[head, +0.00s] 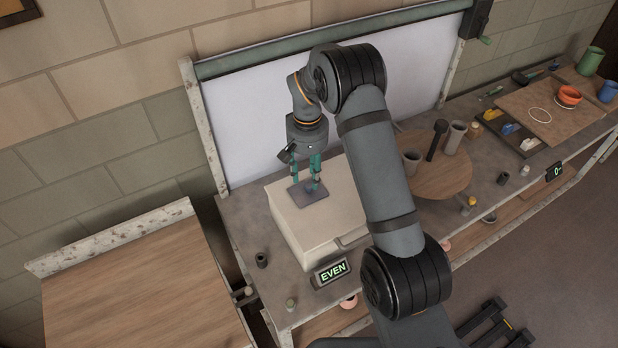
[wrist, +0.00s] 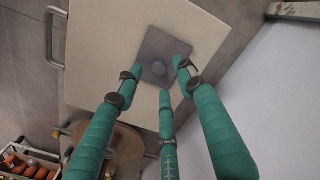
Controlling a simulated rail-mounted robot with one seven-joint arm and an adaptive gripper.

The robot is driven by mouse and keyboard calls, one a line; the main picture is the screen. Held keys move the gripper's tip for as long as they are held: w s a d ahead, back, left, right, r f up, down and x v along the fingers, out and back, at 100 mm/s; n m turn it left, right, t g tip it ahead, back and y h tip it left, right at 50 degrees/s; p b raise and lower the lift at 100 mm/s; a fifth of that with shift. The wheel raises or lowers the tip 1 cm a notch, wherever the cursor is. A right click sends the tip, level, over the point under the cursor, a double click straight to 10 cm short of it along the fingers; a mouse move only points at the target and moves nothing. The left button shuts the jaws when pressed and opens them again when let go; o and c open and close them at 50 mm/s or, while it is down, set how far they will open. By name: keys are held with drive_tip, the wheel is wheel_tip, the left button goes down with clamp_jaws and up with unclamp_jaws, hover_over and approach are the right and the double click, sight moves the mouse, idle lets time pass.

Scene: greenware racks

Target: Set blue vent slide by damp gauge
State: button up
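The damp gauge (head: 332,272) stands on the bench in front of the box and reads EVEN in green.
A round wooden board (head: 441,186) with grey pots and a dark upright tool stands right of the box. Small dark and pale pieces stand on the bench (head: 254,225). A white panel (head: 262,110) rises behind. Another display (head: 553,171) is at the right edge.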

sight(309, 185)
drive_tip(key=shift+d+f+p, duration=0.15)
drive_tip(key=shift+f+p, duration=0.25)
drive_tip(key=shift+f, duration=1.4)
drive_tip(key=shift+c, duration=0.6)
clamp_jaws()
